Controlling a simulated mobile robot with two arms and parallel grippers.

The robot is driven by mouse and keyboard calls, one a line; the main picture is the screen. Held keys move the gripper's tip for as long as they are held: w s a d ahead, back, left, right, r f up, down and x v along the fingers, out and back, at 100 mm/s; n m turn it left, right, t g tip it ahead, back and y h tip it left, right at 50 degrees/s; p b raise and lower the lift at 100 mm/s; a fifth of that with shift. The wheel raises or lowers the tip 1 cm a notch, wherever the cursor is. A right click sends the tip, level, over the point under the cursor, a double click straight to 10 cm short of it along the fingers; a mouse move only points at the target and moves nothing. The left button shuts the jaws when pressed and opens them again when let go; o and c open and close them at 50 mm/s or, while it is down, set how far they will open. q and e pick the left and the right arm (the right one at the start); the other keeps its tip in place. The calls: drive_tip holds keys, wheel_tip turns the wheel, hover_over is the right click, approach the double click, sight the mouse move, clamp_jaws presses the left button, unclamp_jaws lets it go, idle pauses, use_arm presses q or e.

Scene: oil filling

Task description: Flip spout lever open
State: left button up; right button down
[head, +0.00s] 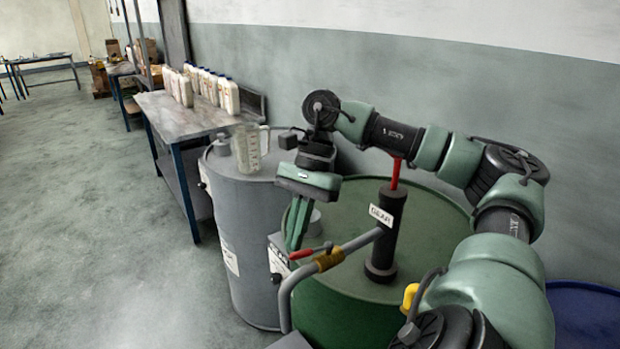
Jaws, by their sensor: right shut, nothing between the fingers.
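A black hand pump (385,235) with a white label stands on the green drum (345,312). Its grey spout pipe (358,243) runs left through a brass valve (328,260) and bends downward. The red spout lever (301,254) points left from the valve. My right gripper (292,247) points down with its fingers shut, its tips at the lever's red end. I cannot tell whether they touch it. Nothing shows between the fingers. My left gripper is not in view.
A clear measuring jug (247,150) stands on the grey drum (245,225) to the left. A metal table (180,118) behind it carries several white bottles (228,97). A blue drum (585,318) is at the lower right. The floor (90,220) at left is clear.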

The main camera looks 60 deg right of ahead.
drive_tip(key=shift+s+d+b, duration=0.4)
drive_tip(key=shift+s+b, duration=0.15)
drive_tip(key=shift+b, duration=0.45)
drive_tip(key=shift+r, duration=0.1)
drive_tip(key=p+v, duration=0.3)
drive_tip(key=v, duration=0.4)
drive_tip(key=shift+d+r, duration=0.15)
drive_tip(key=shift+r, duration=0.2)
